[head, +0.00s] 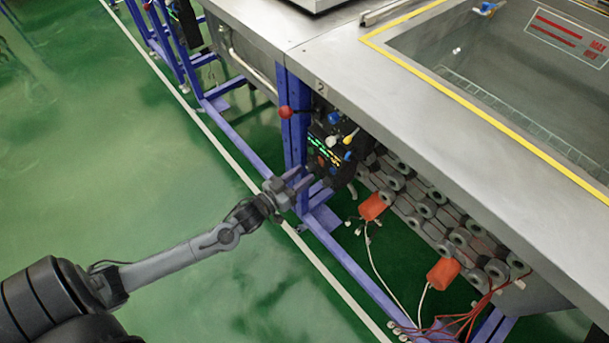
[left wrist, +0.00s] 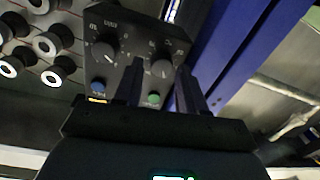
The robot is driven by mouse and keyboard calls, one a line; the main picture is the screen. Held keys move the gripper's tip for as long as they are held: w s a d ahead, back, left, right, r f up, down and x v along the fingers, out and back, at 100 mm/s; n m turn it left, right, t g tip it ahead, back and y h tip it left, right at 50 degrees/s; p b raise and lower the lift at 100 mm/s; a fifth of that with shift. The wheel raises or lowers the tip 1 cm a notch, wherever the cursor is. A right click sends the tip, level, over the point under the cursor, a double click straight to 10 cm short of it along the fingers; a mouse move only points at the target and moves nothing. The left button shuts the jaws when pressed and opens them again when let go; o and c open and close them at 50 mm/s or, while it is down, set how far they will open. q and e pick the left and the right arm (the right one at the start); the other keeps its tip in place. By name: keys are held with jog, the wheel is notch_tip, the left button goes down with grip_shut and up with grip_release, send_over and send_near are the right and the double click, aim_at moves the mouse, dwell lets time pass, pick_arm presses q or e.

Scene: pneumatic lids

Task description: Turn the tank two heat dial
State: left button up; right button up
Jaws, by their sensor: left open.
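A dark control box (head: 328,150) with lit green and orange displays is mounted under the tank rim, below a "2" label (head: 320,88). In the left wrist view its panel shows a left dial (left wrist: 104,52) and a right dial (left wrist: 161,68), both black knobs with light pointer lines. My left gripper (head: 300,180) is open and reaches toward the box from the left. In the left wrist view its fingers (left wrist: 162,88) stand apart, with the right dial between and just beyond the tips; contact cannot be told. My right gripper is not in view.
A blue frame post (head: 294,120) stands beside the box, with a red ball knob (head: 285,112) on it. A blue button (left wrist: 98,87) and green button (left wrist: 153,99) sit below the dials. The steel tank rim (head: 420,120) overhangs the box. Open green floor (head: 130,180) lies left.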

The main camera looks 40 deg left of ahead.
pick_arm(q)
jog(key=shift+w, duration=0.5)
jog(key=shift+w+a+r, duration=0.1)
jog(key=shift+w+r, duration=0.05)
jog(key=shift+w, duration=0.45)
jog(key=shift+s, duration=0.1)
